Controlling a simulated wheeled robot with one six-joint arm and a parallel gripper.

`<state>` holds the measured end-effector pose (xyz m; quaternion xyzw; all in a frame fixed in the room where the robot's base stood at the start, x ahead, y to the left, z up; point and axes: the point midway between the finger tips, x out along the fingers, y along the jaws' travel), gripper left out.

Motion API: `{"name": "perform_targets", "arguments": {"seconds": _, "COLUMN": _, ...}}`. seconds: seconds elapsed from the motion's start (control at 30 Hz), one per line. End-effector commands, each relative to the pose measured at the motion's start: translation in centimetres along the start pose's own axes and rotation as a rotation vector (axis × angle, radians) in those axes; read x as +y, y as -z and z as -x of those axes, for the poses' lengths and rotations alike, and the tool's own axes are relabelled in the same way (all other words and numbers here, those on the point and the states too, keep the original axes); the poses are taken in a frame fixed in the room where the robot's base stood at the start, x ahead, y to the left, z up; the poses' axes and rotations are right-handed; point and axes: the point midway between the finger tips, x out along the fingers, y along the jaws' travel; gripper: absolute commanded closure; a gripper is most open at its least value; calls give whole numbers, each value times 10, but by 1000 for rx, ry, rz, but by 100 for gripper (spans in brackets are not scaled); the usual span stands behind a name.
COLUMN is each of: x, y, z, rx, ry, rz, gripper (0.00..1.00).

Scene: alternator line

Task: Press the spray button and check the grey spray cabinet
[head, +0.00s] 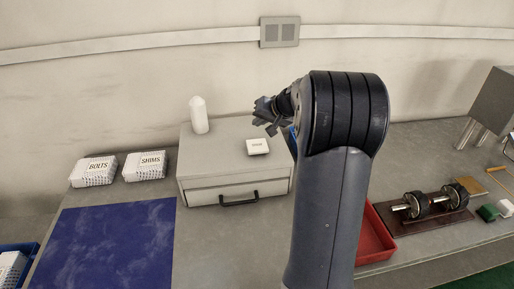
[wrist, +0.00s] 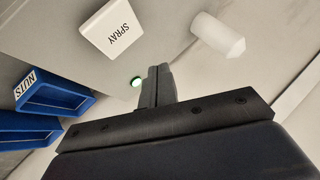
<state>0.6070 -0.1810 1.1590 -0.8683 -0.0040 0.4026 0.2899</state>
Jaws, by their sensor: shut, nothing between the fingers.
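The grey spray cabinet (head: 235,188) stands on the bench at centre, its front drawer shut, with a black handle. On its top is a white block labelled SPRAY (head: 257,146), which shows large in the wrist view (wrist: 110,28). A white pointed cylinder (head: 199,115) stands at the top's back left; it also shows in the wrist view (wrist: 217,35). A small round green-lit spot (wrist: 137,82) is beside my fingers in the wrist view. My gripper (head: 270,118) is shut and empty, above the cabinet's back right, apart from the SPRAY block.
White boxes labelled BOLTS (head: 93,171) and SHIMS (head: 144,166) stand left of the cabinet, behind a blue mat (head: 110,240). Blue bins, one labelled NUTS (wrist: 40,95), show in the wrist view. A red tray (head: 372,240) and a rotor on a stand (head: 432,206) are at right.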

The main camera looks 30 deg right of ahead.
Motion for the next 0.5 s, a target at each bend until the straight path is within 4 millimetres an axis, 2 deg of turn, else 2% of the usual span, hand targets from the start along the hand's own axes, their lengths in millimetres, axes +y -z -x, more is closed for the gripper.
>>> {"name": "perform_targets", "arguments": {"seconds": 0.03, "x": 6, "y": -7, "z": -8, "rx": -2, "ry": 0, "rz": -1, "gripper": 100}}
{"name": "perform_targets", "arguments": {"seconds": 0.23, "x": 22, "y": -22, "z": -30, "rx": -1, "ry": 0, "rz": -1, "gripper": 100}}
{"name": "perform_targets", "arguments": {"seconds": 0.5, "x": 30, "y": -31, "z": -42, "rx": 0, "ry": 0, "rz": 0, "gripper": 100}}
